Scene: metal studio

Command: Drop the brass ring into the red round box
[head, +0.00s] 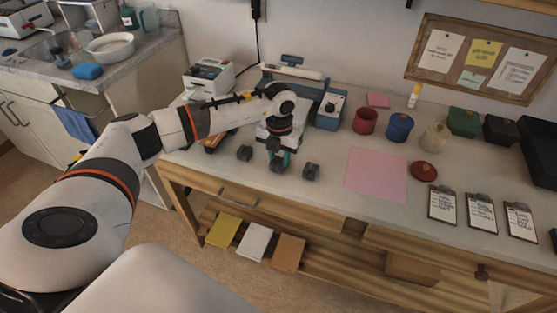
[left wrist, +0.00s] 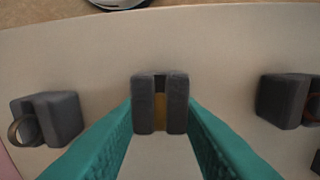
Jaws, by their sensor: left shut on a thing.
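My left gripper (head: 279,163) is low over the table's front part, shut at the middle grey slotted block. In the left wrist view its teal fingers (left wrist: 160,108) flank that block, and the brass ring (left wrist: 160,113) shows as a yellow strip in the slot. How the fingertips touch the ring is hidden. Two similar grey blocks stand either side; one has a darker ring (left wrist: 20,131), the other a copper-brown ring (left wrist: 312,108). The red round box (head: 365,122) stands open further back, right of the gripper. My right gripper is not in view.
A red lid (head: 424,171) lies beside a pink mat (head: 377,175). A blue pot (head: 399,127) and a cream pot (head: 434,137) stand right of the red box. Clipboards (head: 481,213) lie at the right.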

